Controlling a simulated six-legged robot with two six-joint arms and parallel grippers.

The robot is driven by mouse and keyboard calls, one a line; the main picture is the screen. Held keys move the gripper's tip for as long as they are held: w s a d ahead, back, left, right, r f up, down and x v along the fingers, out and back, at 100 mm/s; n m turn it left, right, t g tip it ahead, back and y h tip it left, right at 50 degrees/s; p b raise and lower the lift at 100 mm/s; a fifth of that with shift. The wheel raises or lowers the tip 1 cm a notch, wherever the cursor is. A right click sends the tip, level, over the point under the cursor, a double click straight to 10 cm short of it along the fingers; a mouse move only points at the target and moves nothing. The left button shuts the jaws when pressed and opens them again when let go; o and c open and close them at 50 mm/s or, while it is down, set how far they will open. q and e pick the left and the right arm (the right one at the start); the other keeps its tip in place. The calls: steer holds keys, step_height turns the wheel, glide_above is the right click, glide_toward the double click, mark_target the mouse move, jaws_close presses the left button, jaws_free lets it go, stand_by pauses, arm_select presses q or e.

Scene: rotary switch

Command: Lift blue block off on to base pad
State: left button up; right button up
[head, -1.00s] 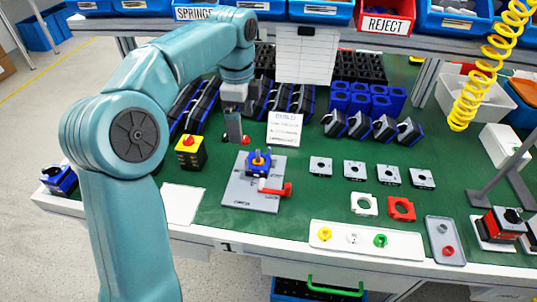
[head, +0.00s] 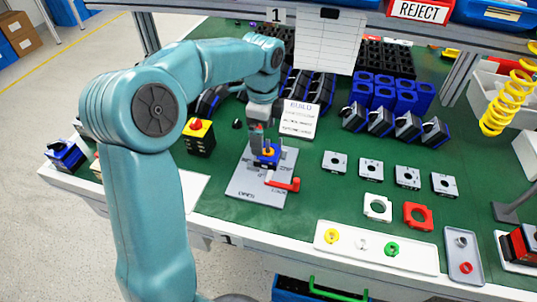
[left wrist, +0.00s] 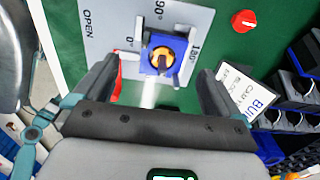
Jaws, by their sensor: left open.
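The blue block (head: 268,156) sits on the grey base pad (head: 248,184), with a yellow-orange round part on its top. In the left wrist view the blue block (left wrist: 153,64) lies beyond the fingertips, roughly between them, with a dark slot or knob in its orange ring. My left gripper (head: 262,140) is open and close above the block's back side; its fingers (left wrist: 155,75) stand on either side of the block without visible contact. A red handle (head: 284,183) lies beside the block on the pad. My right gripper is not in view.
A yellow-black box with a red button (head: 199,132) stands left of the pad. A BUILD card (head: 299,119) stands behind it. Several grey square plates (head: 371,168) lie to the right, with a white tray (head: 376,247) in front. A red knob (left wrist: 245,20) shows in the left wrist view.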

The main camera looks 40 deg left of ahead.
arm_select(q)
steer(key=f, duration=0.4)
steer(key=f+b, duration=0.1)
steer(key=shift+w+f, duration=0.3)
steer(key=shift+f, duration=0.1)
steer(key=shift+d, duration=0.1)
steer(key=c, duration=1.3)
step_height(320, 180, up, 20)
steer(key=p, duration=0.5)
steer(key=shift+r, duration=0.15)
step_height(320, 180, up, 8)
steer(key=p, duration=0.9)
steer(key=shift+r, duration=0.15)
